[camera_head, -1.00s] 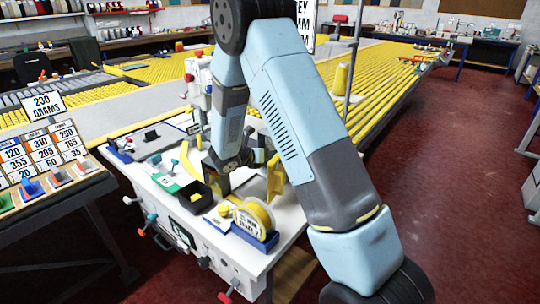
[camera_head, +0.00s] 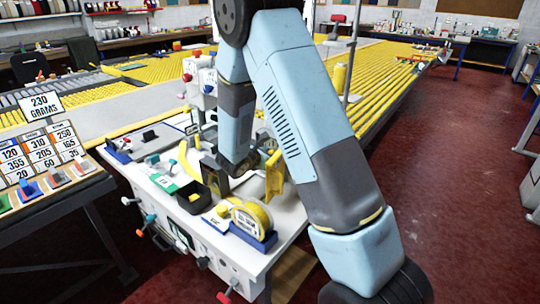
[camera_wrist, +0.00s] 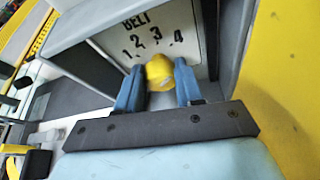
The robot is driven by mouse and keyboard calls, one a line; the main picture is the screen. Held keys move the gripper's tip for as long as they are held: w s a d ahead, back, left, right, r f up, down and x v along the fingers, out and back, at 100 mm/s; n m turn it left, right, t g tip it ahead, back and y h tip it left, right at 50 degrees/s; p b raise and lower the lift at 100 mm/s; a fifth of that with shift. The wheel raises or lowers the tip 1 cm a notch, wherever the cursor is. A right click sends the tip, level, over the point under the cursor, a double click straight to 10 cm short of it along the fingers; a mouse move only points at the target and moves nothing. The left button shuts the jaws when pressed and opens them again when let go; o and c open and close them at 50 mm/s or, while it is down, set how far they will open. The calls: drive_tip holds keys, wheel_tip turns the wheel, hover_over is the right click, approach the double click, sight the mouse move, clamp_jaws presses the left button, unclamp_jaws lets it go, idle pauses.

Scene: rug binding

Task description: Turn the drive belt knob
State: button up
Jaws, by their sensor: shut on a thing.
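The drive belt knob (camera_wrist: 160,72) is a rounded yellow knob on a pale panel in the wrist view. The panel (camera_wrist: 187,20) is marked "BELT" with the numbers 1, 2, 3 and 4 in an arc around the knob. My gripper (camera_wrist: 159,67) has blue fingers, one on each side of the knob, and is shut on it. The fingers hide the knob's sides, so I cannot tell which number it points at. In the head view my arm hides the knob and the panel.
The white machine table (camera_head: 283,240) carries a yellow tape roll (camera_head: 252,217) in a blue holder, a black open box (camera_head: 194,197) and a yellow upright piece (camera_head: 274,174) close to my wrist. Dark walls (camera_wrist: 80,68) frame the panel. Red floor is free at the right.

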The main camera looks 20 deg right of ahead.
drive_tip(key=shift+a, duration=0.2)
idle(0.5)
drive_tip(key=o, duration=0.8)
drive_tip(key=shift+w, duration=0.1)
drive_tip(key=shift+o, duration=1.2)
drive_tip(key=shift+d, duration=0.15)
drive_tip(key=v, duration=1.3)
drive_tip(key=shift+s, duration=0.5)
drive_tip(key=shift+m, duration=0.3)
